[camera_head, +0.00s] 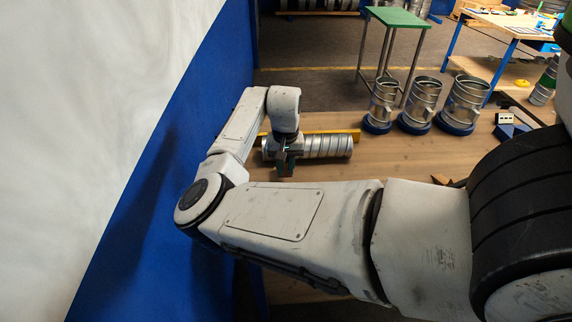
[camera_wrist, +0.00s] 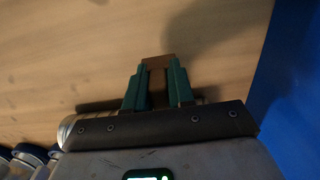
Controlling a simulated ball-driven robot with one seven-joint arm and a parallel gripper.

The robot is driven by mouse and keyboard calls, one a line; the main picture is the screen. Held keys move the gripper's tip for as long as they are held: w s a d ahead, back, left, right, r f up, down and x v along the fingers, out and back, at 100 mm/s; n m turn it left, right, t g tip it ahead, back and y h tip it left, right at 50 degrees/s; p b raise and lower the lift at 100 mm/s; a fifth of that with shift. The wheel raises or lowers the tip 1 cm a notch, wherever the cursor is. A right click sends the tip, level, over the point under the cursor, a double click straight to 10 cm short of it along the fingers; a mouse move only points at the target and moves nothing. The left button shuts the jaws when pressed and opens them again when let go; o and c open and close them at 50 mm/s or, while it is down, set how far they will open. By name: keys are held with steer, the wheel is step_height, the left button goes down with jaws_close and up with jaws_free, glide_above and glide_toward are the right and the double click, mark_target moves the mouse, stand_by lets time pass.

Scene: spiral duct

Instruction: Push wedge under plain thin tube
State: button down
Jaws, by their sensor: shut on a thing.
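A shiny metal tube with ring-like seams, which I take for the plain thin tube (camera_head: 325,147), lies on its side on the wooden bench. Part of it is hidden behind my wrist, and one end shows in the wrist view (camera_wrist: 68,130). My gripper (camera_head: 285,165) points down on the near side of the tube, towards its left end. In the wrist view its green fingers are shut on a brown wedge (camera_wrist: 157,63), whose tip sticks out between them close above the bench top. I cannot tell whether the wedge touches the tube.
A yellow bar (camera_head: 345,132) lies just behind the tube. Three upright metal tubes in blue bases (camera_head: 423,103) stand at the back right. A blue wall (camera_head: 180,140) rises close on the left. The bench (camera_head: 375,165) is clear right of the tube. A small brown piece (camera_head: 441,179) lies near my arm.

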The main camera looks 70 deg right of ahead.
mark_target(285, 179)
steer(key=shift+f+b, duration=1.4)
steer(key=shift+f, duration=1.45)
steer(key=shift+w+d, duration=0.15)
steer(key=shift+d, duration=0.25)
steer(key=shift+w+d+b, duration=0.15)
steer(key=shift+d+b, duration=0.15)
steer(key=shift+b, duration=0.05)
steer(key=shift+w+d+f+b, duration=0.1)
steer(key=shift+w+d+b, duration=0.15)
steer(key=shift+d, duration=0.25)
steer(key=shift+w+d+b, duration=0.1)
steer(key=shift+d+b, duration=0.1)
steer(key=shift+d, duration=0.25)
steer(key=shift+w+d, duration=0.15)
steer(key=shift+d, duration=0.15)
steer(key=shift+w+d+b, duration=0.2)
steer(key=shift+d+b, duration=0.35)
steer(key=shift+d, duration=0.1)
steer(key=shift+w+d, duration=0.2)
steer(key=shift+d, duration=0.1)
steer(key=shift+w+d+b, duration=0.1)
steer(key=shift+d+b, duration=0.1)
steer(key=shift+b, duration=0.15)
